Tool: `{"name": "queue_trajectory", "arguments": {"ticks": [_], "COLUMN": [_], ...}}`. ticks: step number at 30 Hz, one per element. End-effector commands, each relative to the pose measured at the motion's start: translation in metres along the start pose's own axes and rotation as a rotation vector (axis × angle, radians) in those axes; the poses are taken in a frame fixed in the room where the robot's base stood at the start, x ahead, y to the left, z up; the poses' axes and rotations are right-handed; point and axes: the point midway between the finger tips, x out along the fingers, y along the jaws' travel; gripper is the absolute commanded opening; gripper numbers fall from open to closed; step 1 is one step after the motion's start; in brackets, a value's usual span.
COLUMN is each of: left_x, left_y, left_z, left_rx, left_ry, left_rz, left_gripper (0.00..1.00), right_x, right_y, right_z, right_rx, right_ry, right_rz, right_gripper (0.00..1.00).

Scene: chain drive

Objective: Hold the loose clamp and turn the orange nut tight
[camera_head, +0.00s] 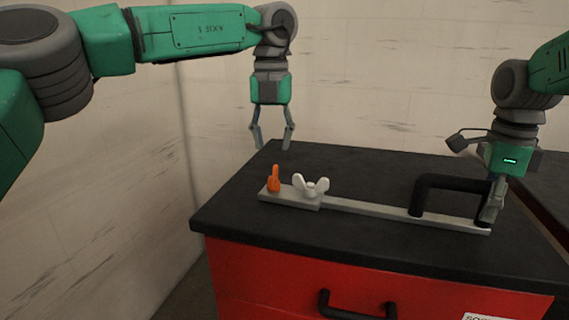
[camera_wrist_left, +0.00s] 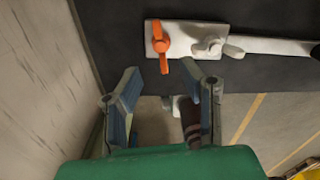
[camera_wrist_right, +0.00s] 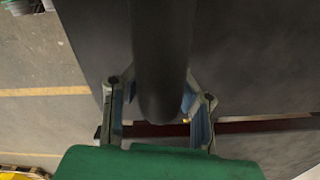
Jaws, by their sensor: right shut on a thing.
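The orange nut (camera_head: 273,180) stands at the left end of a flat grey bar (camera_head: 365,208) on the dark worktop. It also shows in the left wrist view (camera_wrist_left: 161,44), seen from above with its wings slanted. A white wing nut (camera_head: 311,186) sits beside it on the same end plate. A black handle (camera_head: 450,182) rises from the bar's right end; I take bar and handle as the clamp. My left gripper (camera_head: 271,147) is open and empty, above and behind the orange nut. My right gripper (camera_head: 490,214) is shut on the black handle, whose end lies between its fingers (camera_wrist_right: 155,100).
The worktop (camera_head: 330,245) tops a red cabinet (camera_head: 260,280) with a black drawer handle (camera_head: 357,306). A pale wall (camera_head: 110,180) stands left of and behind the cabinet. The worktop in front of the bar is clear. Another dark surface (camera_head: 540,190) lies at the far right.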

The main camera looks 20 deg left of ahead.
Motion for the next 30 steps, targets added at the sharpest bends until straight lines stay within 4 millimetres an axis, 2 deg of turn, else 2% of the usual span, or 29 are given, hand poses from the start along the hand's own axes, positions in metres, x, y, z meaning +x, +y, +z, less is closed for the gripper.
{"name": "queue_trajectory", "arguments": {"ticks": [3, 7, 11, 18, 19, 21, 22, 26, 29, 30], "left_x": [-0.023, -0.037, -0.044, -0.045, -0.045, -0.044, -0.043, -0.038, -0.035, -0.037], "left_y": [0.0, 0.0, 0.0, 0.0, 0.001, 0.002, 0.004, 0.026, 0.06, 0.077], "left_z": [0.001, 0.001, 0.001, 0.0, 0.001, 0.002, 0.003, 0.019, 0.042, 0.052], "left_rx": [-0.002, 0.0, 0.0, 0.0, 0.0, -0.002, -0.006, -0.04, -0.088, -0.11], "left_ry": [-0.002, -0.001, 0.001, 0.001, 0.001, -0.004, -0.009, -0.075, -0.178, -0.229], "left_rz": [0.0, 0.001, 0.001, 0.001, 0.001, 0.008, 0.017, 0.122, 0.282, 0.36], "left_gripper": [0.34, 0.34, 0.34, 0.34, 0.27, 0.03, 0.0, 0.0, 0.0, 0.0], "right_x": [0.0, -0.001, -0.001, -0.001, -0.001, -0.001, -0.001, -0.001, -0.001, -0.001], "right_y": [0.0, 0.0, 0.0, 0.0, 0.0, 0.0, 0.0, 0.0, 0.0, 0.0], "right_z": [0.001, 0.001, 0.001, 0.001, 0.001, 0.001, 0.001, 0.0, 0.0, 0.0], "right_rx": [-0.001, -0.001, -0.001, 0.0, 0.0, 0.0, 0.0, 0.0, 0.0, 0.0], "right_ry": [-0.002, -0.002, -0.002, -0.002, -0.002, -0.002, -0.002, -0.002, -0.002, -0.002], "right_rz": [0.0, -0.001, -0.001, -0.001, -0.001, -0.001, -0.001, -0.001, -0.001, -0.001], "right_gripper": [0.0, 0.0, 0.0, 0.0, 0.0, 0.0, 0.0, 0.0, 0.0, 0.0]}}
